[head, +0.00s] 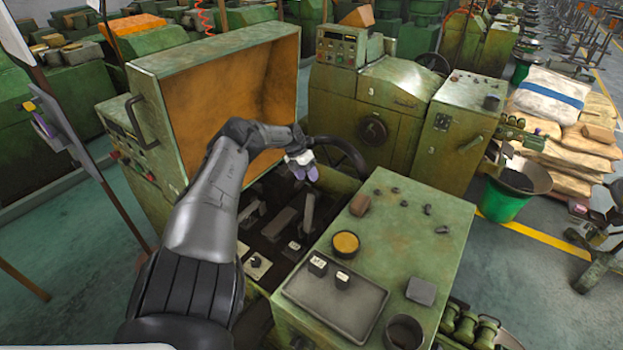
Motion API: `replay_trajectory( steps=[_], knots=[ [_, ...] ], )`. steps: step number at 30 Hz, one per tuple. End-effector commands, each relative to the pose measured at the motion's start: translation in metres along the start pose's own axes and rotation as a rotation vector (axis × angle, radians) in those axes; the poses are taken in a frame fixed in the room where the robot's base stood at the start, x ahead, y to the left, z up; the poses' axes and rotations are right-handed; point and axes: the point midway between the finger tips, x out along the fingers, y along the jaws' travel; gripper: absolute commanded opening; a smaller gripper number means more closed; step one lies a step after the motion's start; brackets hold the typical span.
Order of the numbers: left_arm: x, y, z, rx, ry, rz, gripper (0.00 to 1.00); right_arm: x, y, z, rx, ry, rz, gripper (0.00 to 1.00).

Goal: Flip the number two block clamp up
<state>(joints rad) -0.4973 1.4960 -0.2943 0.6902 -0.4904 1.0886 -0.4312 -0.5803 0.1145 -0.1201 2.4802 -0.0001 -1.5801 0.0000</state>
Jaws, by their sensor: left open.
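My left gripper (306,174) is open and empty, its pale purple fingertips pointing down above the far part of the open machine bay. Inside the bay, grey bar-shaped clamp parts (281,222) lie low, below and nearer than the gripper, and apart from it. Small white tags show on a nearer part (255,262) and another part (294,246); their numbers are too small to read, so I cannot tell which is the number two block clamp. My left forearm hides the left side of the bay. My right gripper is not in view.
The raised green cover (222,62) with its orange inside stands behind the bay. A dark handwheel (340,157) is right of the gripper. The green bench top (408,215) holds a tray (335,309) with two small tagged blocks, a round tin (345,243) and loose parts.

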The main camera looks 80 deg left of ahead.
Motion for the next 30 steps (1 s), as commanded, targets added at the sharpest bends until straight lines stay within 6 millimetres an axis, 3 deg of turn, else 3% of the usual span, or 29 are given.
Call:
replay_trajectory(
  steps=[1, 3, 9, 30],
  knots=[
    [-0.013, -0.002, 0.0, -0.001, 0.001, 0.003, 0.54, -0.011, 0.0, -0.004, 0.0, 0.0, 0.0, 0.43],
    [-0.022, -0.001, 0.0, 0.0, 0.0, 0.003, 0.54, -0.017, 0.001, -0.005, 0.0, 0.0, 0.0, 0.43],
    [-0.038, 0.0, 0.0, 0.0, 0.0, 0.001, 0.54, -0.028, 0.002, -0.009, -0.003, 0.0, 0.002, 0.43],
    [-0.043, 0.0, 0.0, 0.0, -0.001, 0.0, 0.54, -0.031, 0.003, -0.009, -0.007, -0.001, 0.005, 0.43]
  ],
)
